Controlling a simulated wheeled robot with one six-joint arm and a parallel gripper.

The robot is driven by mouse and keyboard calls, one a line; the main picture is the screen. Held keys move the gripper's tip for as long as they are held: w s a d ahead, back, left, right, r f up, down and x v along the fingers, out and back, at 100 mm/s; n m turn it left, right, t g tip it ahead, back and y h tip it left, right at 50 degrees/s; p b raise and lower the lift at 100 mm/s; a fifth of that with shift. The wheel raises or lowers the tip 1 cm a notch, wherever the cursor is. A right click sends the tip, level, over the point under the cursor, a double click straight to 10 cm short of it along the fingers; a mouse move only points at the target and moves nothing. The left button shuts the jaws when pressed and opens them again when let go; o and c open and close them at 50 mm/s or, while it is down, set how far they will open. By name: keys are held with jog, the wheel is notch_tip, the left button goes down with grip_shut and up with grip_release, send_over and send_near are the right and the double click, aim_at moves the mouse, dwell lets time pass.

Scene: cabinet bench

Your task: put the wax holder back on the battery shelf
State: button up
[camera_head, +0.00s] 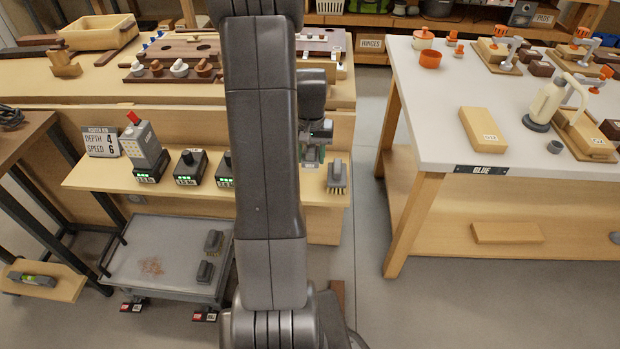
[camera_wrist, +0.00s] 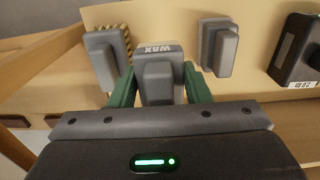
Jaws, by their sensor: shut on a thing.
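My gripper (camera_wrist: 158,88) is shut on the grey wax holder (camera_wrist: 158,78), with a green finger on each side of it. The word WAX shows on its edge. In the head view my gripper (camera_head: 314,150) is over the right part of the battery shelf (camera_head: 85,178), partly hidden by my arm. In the wrist view the pale shelf (camera_wrist: 180,22) lies behind the holder. I cannot tell whether the holder touches the shelf.
A grey bristled block (camera_wrist: 107,57) stands close on one side of the held holder, and a plain grey block (camera_wrist: 219,47) on the other. A black battery unit (camera_wrist: 298,50) is beyond it. A grey cart (camera_head: 165,260) with two grey blocks stands below the shelf.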

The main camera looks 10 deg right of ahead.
aim_at(311, 148)
jog(key=shift+f+b, duration=0.5)
jog(key=shift+f, duration=2.9)
jog(key=shift+f, duration=0.1)
jog(key=shift+f, duration=0.15)
jog(key=o, duration=0.6)
notch_tip(311, 148, up, 12)
jog(key=shift+r+p, duration=0.25)
jog(key=shift+p, duration=0.8)
